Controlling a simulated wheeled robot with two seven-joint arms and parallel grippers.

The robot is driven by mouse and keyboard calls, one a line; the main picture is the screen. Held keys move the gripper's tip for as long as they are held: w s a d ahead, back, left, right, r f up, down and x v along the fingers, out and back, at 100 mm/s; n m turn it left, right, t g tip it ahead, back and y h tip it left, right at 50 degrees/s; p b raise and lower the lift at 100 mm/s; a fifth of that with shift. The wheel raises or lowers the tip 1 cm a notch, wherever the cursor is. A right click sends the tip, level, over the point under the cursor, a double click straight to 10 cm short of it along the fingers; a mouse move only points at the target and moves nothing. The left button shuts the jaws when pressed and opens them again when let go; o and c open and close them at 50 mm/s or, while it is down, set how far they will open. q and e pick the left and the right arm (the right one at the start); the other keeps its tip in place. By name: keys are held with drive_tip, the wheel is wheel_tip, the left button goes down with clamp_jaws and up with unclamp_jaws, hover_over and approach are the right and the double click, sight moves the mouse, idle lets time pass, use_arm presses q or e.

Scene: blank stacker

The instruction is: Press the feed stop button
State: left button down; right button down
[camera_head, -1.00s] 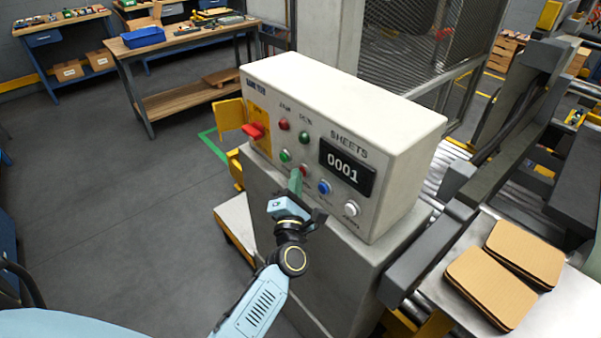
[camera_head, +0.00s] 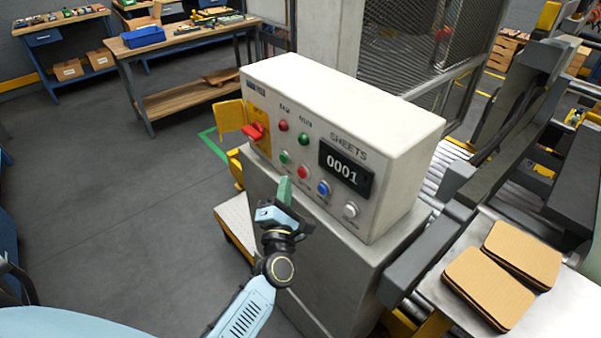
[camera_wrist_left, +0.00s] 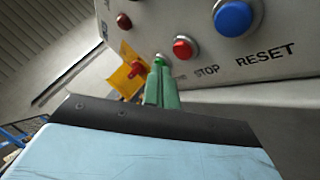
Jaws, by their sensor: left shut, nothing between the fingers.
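The red stop button (camera_head: 302,172) is on the front of the white control box (camera_head: 338,95), between a green button (camera_head: 285,157) and a blue button (camera_head: 324,188). In the left wrist view the red button (camera_wrist_left: 183,47) has the word STOP beside it. My left gripper (camera_head: 285,188) has green fingers and is shut and empty. It is in front of the panel, below and left of the red button in the head view. In the left wrist view the fingertips (camera_wrist_left: 160,72) overlap the green button's lower edge; I cannot tell whether they touch the panel. My right gripper is not in view.
The counter display (camera_head: 346,167) reads 0001. A white button (camera_head: 351,210) is at the right, and a red switch (camera_head: 254,131) on a yellow plate at the left. Brown sheets (camera_head: 488,288) lie on a metal surface right of the box. The floor at left is clear.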

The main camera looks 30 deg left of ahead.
use_arm(q)
drive_tip(key=s, duration=0.1)
drive_tip(key=s+a, duration=0.1)
drive_tip(key=s, duration=0.1)
drive_tip(key=shift+s+a+p, duration=0.2)
drive_tip(key=shift+s+p, duration=0.05)
drive_tip(key=shift+p, duration=0.05)
idle(0.6)
drive_tip(key=s+d+f+m+g+h+b, duration=0.2)
drive_tip(key=s+d+f+m+h, duration=0.3)
drive_tip(key=f, duration=0.7)
drive_tip(key=s+f+m+g+h+b, duration=0.1)
drive_tip(key=s+f+m+g+b, duration=0.15)
drive_tip(key=f+m, duration=0.65)
drive_tip(key=s+d+f+m+g+h+b, duration=0.1)
drive_tip(key=s+d+f+m+g+h, duration=0.2)
drive_tip(key=f, duration=1.1)
drive_tip(key=s+a+f+m+g+b, duration=0.1)
drive_tip(key=s+f+m+g, duration=0.2)
drive_tip(key=s+f, duration=0.4)
drive_tip(key=s+a+f+m+g+b, duration=0.1)
drive_tip(key=s+f+m+g, duration=0.3)
drive_tip(key=s, duration=1)
drive_tip(key=s+a+f+m+g+y+b, duration=0.1)
drive_tip(key=s+a+f+m+g+b, duration=0.1)
drive_tip(key=s+f+m, duration=0.5)
drive_tip(key=s+f+g, duration=0.1)
drive_tip(key=s+f, duration=0.2)
drive_tip(key=shift+s+f, duration=0.15)
drive_tip(key=shift+s, duration=0.05)
